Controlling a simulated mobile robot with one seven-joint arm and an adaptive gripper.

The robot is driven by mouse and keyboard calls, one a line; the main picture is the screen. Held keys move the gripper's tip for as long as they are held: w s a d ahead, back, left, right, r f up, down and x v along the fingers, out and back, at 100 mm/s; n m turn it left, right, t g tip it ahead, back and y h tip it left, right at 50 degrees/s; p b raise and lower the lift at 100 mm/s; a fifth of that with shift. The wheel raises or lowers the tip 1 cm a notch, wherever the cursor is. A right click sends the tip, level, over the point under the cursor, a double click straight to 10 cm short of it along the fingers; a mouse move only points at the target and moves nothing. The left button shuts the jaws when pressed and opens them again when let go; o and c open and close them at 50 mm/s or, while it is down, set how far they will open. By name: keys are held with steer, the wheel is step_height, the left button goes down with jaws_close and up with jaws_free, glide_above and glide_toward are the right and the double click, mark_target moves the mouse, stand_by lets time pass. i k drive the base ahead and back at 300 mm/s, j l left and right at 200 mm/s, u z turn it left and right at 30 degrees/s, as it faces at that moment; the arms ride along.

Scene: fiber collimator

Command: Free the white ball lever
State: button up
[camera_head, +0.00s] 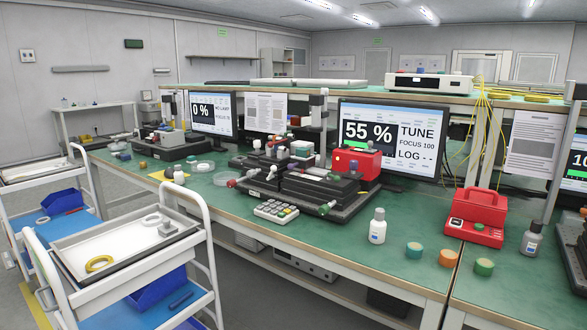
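A dark fiber collimator setup (318,190) stands on the green bench in front of the large monitor. Small ball-ended levers stick out of its front: one with a red ball (232,183), one with a pale, whitish ball (272,170), and one with a green ball (325,209). The pale ball looks like the white ball lever, but it is small and I cannot tell what holds it. My gripper is not in view.
The monitor (390,135) reads 55 % TUNE. A keypad (276,211), a white bottle (377,227) and several colored-lid jars stand along the bench front. A red case (477,215) is at right. A white cart (130,250) stands at the front left.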

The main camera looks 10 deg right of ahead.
mark_target(273, 168)
steer(key=i+j+z, duration=0.1)
steer(key=i+z, duration=0.2)
steer(key=i, duration=0.15)
steer(key=i+j+z, duration=0.25)
steer(key=i, duration=0.15)
steer(key=i+j+z, duration=0.3)
steer(key=i+l, duration=0.05)
steer(key=i, duration=0.05)
